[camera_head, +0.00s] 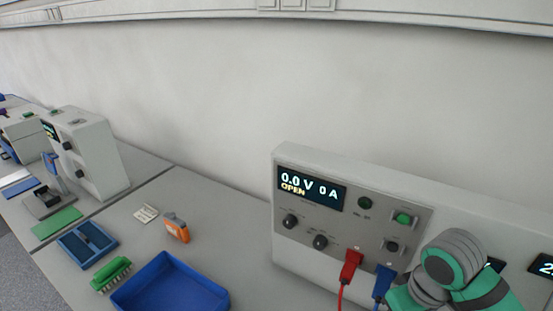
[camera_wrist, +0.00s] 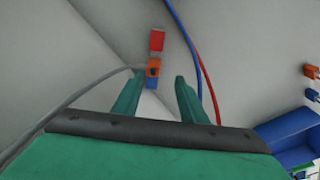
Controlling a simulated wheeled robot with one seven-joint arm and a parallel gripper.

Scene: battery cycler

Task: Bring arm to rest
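My gripper (camera_wrist: 156,82) shows in the wrist view with its two green fingers apart and nothing held between them. An orange and blue connector (camera_wrist: 153,68) on a grey cable lies beyond the fingertips, with a red block (camera_wrist: 157,40) just past it. In the head view, part of my green and grey arm (camera_head: 455,262) is at the lower right, in front of the cycler (camera_head: 285,240). My gripper is out of sight there. The cycler display (camera_head: 311,189) reads 0.0 V, 0 A, OPEN. A red plug (camera_head: 350,264) and a blue plug (camera_head: 383,281) are at its front.
A blue tray (camera_head: 130,298), a green brush-like item (camera_head: 111,273), an orange device (camera_head: 177,229) and a blue holder (camera_head: 72,250) lie on the bench left of the cycler. Another instrument (camera_head: 98,155) stands farther left. Red and blue cables (camera_wrist: 190,50) cross the wrist view.

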